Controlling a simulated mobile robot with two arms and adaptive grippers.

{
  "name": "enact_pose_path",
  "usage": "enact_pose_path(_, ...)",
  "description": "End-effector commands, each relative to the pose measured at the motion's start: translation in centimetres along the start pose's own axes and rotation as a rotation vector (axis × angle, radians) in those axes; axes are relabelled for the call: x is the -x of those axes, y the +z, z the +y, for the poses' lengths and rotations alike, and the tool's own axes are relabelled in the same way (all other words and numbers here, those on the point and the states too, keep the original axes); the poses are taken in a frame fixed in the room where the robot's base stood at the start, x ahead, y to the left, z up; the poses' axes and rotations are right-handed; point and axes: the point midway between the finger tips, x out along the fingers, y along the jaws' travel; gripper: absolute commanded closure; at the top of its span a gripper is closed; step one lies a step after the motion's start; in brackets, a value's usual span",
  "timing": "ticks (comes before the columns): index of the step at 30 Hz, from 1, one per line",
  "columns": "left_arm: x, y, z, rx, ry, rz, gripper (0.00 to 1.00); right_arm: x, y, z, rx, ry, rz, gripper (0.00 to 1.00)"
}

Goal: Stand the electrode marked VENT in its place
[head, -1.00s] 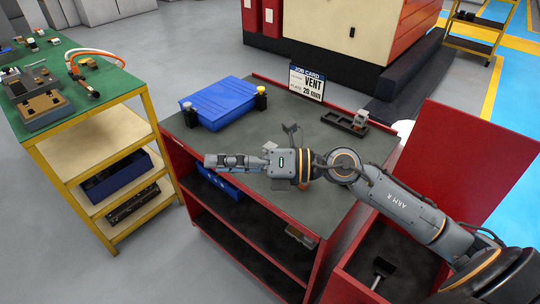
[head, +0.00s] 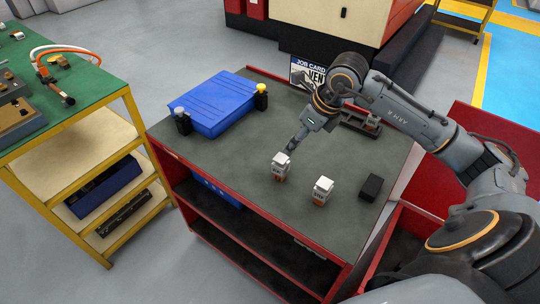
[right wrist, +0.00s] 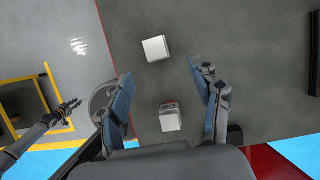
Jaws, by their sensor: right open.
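Two short electrodes with pale grey-white tops and copper-coloured lower parts stand upright on the grey bench top: a left one (head: 281,166) and a right one (head: 322,190). Their markings are too small to read. My right gripper (head: 295,146) is open and points down just behind and above the left electrode, apparently not holding it. In the right wrist view, its spread fingers (right wrist: 161,68) have one pale block (right wrist: 155,49) near the tips and another (right wrist: 170,120) between them, lower. A dark rack (head: 361,122) at the back right is partly hidden by my arm. My left gripper (right wrist: 73,106) shows small at the left.
A black block (head: 371,187) lies right of the electrodes. The bench's front left is clear.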

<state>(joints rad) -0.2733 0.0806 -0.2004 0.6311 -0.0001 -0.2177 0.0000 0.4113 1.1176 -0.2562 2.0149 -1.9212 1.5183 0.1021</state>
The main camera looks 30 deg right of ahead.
Motion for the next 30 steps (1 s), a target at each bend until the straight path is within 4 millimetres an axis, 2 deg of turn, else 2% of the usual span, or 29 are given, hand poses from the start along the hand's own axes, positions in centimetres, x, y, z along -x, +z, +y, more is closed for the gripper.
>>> enact_pose_path(2, 0.2, -0.4, -0.1, 0.0, -0.001, 0.004, 0.79, -0.8, -0.1, 0.1, -0.001, 0.002, 0.005, 0.36)
enact_pose_path(4, 0.6, 0.2, 0.0, 0.0, 0.001, -0.004, 0.79, -1.9, -0.1, 0.1, -0.001, 0.005, 0.006, 0.36)
enact_pose_path(9, 1.5, 3.5, 0.6, 0.0, 0.008, -0.054, 0.79, -5.4, -0.1, 0.2, -0.001, 0.006, 0.005, 0.36)
enact_pose_path(13, 1.9, 5.0, 0.8, 0.0, 0.01, -0.075, 0.79, -7.4, 0.0, 0.1, -0.002, 0.003, 0.003, 0.36)
enact_pose_path(17, 2.0, 4.5, 0.8, 0.0, 0.009, -0.068, 0.79, -8.3, -0.1, 0.1, 0.0, 0.001, 0.002, 0.36)
enact_pose_path(20, 2.3, 3.0, 0.5, 0.001, 0.007, -0.048, 0.79, -9.0, -0.1, 0.2, -0.001, 0.004, 0.003, 0.36)
enact_pose_path(24, 3.5, 1.0, 0.3, 0.001, 0.004, -0.019, 0.79, -10.9, -0.3, 0.6, -0.002, 0.006, 0.004, 0.36)
enact_pose_path(30, 3.9, 1.3, 0.3, 0.001, 0.005, -0.024, 0.79, -13.4, -0.4, 0.5, -0.001, 0.002, 0.003, 0.36)
